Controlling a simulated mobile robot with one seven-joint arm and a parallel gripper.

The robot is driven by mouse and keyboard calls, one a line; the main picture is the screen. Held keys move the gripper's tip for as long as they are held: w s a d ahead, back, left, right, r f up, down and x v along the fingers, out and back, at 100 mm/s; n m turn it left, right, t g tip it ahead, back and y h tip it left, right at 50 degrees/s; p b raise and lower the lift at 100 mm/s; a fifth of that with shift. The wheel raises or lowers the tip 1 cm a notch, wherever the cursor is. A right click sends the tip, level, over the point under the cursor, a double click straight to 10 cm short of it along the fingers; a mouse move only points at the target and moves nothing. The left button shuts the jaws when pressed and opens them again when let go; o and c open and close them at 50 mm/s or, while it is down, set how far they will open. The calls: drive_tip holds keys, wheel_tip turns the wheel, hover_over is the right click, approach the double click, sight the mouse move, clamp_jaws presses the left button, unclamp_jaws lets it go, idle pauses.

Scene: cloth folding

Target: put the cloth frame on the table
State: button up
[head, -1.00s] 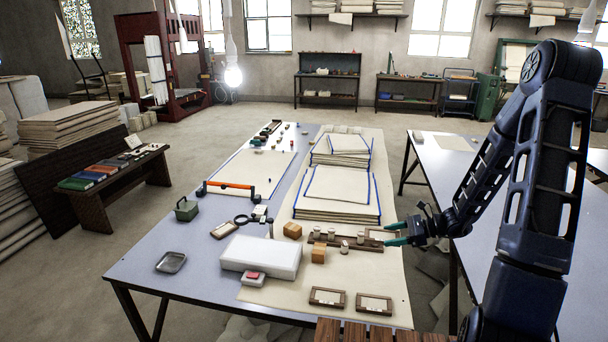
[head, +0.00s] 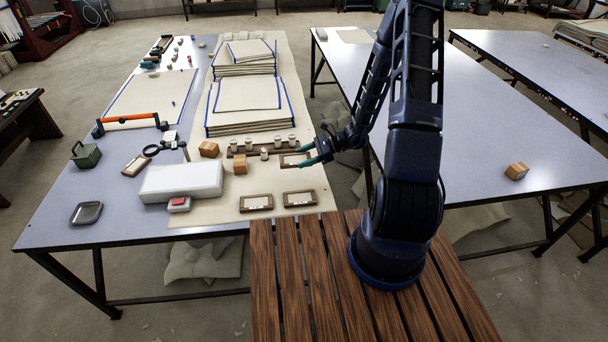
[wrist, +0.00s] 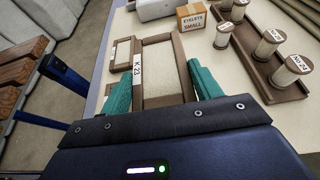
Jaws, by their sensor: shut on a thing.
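My gripper (head: 322,152) has teal fingers and is shut on a brown-rimmed cloth frame (head: 293,161) with a pale cloth panel. In the wrist view the held cloth frame (wrist: 162,72) sits between the fingertips (wrist: 165,88), with a label reading K-23 on its left rim. It is over the right part of the long worktable (head: 50,215), beside the spool rack. I cannot tell whether it touches the table. Two similar frames lie flat nearer the front edge, the left one (head: 256,203) and the right one (head: 299,198).
The spool rack (head: 240,153) is left of the held frame. Small boxes (head: 209,149) and a white block (head: 181,181) lie further left. Blue-edged cloth stacks (head: 248,105) stand behind. A second table (head: 480,120) at right is mostly clear, with one small box (head: 517,171).

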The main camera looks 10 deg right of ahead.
sight(304, 178)
drive_tip(key=shift+f, duration=4.55)
drive_tip(key=shift+f, duration=0.15)
drive_tip(key=o, duration=1)
drive_tip(key=shift+r, duration=0.2)
